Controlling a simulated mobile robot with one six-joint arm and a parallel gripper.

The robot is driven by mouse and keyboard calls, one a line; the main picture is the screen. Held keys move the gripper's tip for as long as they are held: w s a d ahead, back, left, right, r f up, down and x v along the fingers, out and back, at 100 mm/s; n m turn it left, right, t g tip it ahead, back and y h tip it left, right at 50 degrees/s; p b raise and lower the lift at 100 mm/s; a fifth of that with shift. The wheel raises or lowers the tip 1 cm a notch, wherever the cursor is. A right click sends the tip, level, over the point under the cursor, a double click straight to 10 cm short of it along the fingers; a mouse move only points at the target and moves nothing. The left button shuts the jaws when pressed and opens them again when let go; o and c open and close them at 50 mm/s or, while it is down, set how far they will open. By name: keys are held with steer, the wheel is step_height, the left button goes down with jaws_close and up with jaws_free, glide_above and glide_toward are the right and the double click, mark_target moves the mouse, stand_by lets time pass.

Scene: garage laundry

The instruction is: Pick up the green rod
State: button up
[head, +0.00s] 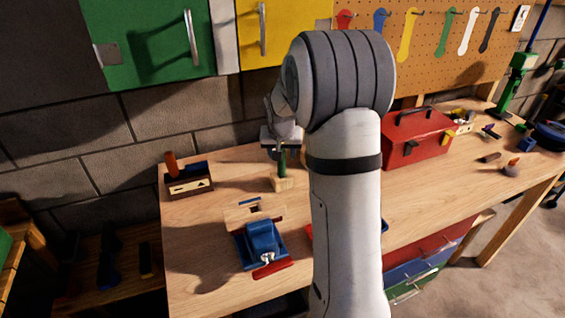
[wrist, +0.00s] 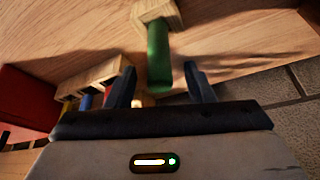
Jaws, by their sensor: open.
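The green rod (head: 283,162) stands upright in a small wooden block (head: 284,184) on the workbench in the head view. In the wrist view the green rod (wrist: 158,55) extends from the wooden block (wrist: 157,11) toward my gripper. My gripper (wrist: 160,86) is open, with one dark finger on each side of the rod's end. I cannot tell whether either finger touches the rod. In the head view my gripper (head: 282,146) is just above the rod and partly hides its top.
A wooden holder (head: 190,184) stands at the bench's back left. A blue vise (head: 262,241) sits in front of the rod. A red toolbox (head: 416,141) stands to the right, beyond my arm. Bare bench top (head: 205,225) lies at the left.

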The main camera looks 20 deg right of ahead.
steer(key=shift+x, duration=0.85)
jaws_close()
steer(key=shift+r, duration=0.1)
